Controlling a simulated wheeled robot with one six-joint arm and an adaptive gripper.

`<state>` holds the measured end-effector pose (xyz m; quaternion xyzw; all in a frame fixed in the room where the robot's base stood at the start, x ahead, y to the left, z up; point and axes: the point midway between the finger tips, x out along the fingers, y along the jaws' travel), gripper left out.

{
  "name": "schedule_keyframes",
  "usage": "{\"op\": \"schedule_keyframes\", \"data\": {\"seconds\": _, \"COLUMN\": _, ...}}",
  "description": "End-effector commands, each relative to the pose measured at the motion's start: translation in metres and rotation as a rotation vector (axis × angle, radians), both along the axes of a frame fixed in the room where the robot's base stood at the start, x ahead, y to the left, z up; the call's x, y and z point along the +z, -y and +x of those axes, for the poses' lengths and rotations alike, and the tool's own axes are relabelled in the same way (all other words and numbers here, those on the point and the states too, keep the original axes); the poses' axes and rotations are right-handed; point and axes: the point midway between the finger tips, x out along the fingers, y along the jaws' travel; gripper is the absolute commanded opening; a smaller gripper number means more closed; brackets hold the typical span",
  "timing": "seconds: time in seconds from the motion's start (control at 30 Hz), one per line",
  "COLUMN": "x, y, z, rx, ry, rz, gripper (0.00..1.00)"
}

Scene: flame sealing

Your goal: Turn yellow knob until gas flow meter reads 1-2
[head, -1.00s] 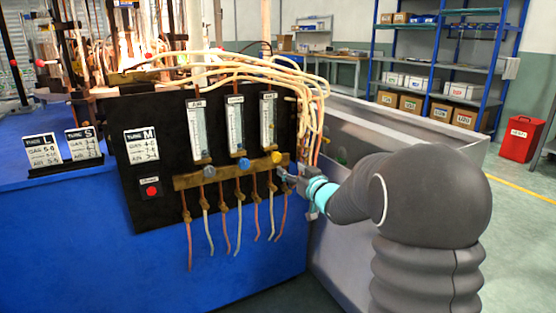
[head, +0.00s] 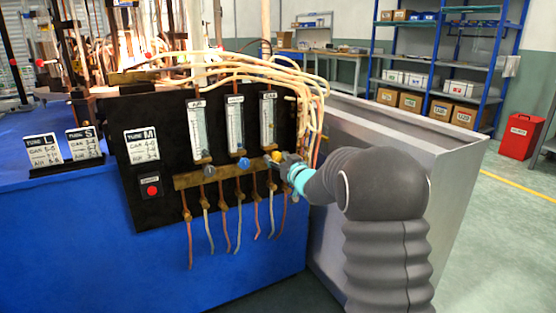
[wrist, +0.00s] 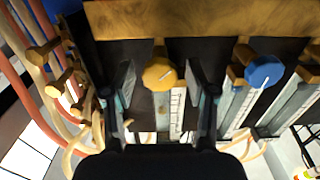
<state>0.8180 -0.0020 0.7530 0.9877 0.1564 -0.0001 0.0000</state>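The yellow knob (head: 276,157) sits below the rightmost flow meter (head: 267,122), labelled gas, on the black panel. The meter's reading is too small to tell. In the wrist view the yellow knob (wrist: 159,74) lies between and slightly beyond the two fingers of my gripper (wrist: 161,80), with a clear gap on each side. In the head view my gripper (head: 284,162) is right at the knob, from the right side. The gripper is open and does not visibly touch the knob.
A blue knob (head: 244,163) is left of the yellow one; it also shows in the wrist view (wrist: 264,71). A grey knob (head: 209,171) is further left. Pale hoses (head: 309,100) hang right of the panel. A metal trough (head: 400,140) stands at right.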

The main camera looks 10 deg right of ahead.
Motion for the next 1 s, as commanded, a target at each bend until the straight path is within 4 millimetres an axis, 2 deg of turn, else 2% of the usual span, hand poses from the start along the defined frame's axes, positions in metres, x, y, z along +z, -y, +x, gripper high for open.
{"op": "schedule_keyframes", "data": {"seconds": 0.03, "x": 0.0001, "y": 0.0000, "z": -0.0001, "rx": 0.000, "ry": 0.000, "rz": 0.000, "gripper": 0.38}}
{"op": "schedule_keyframes", "data": {"seconds": 0.17, "x": 0.0001, "y": 0.0001, "z": -0.0002, "rx": 0.000, "ry": 0.000, "rz": 0.000, "gripper": 0.06}}
{"op": "schedule_keyframes", "data": {"seconds": 0.2, "x": 0.0001, "y": -0.0001, "z": -0.0001, "rx": 0.000, "ry": 0.000, "rz": 0.000, "gripper": 0.02}}
{"op": "schedule_keyframes", "data": {"seconds": 0.57, "x": 0.0009, "y": -0.0002, "z": -0.0002, "rx": 0.000, "ry": -0.016, "rz": 0.047, "gripper": 0.02}}
{"op": "schedule_keyframes", "data": {"seconds": 1.0, "x": 0.0013, "y": -0.0008, "z": -0.0004, "rx": 0.000, "ry": -0.119, "rz": 0.365, "gripper": 0.02}}
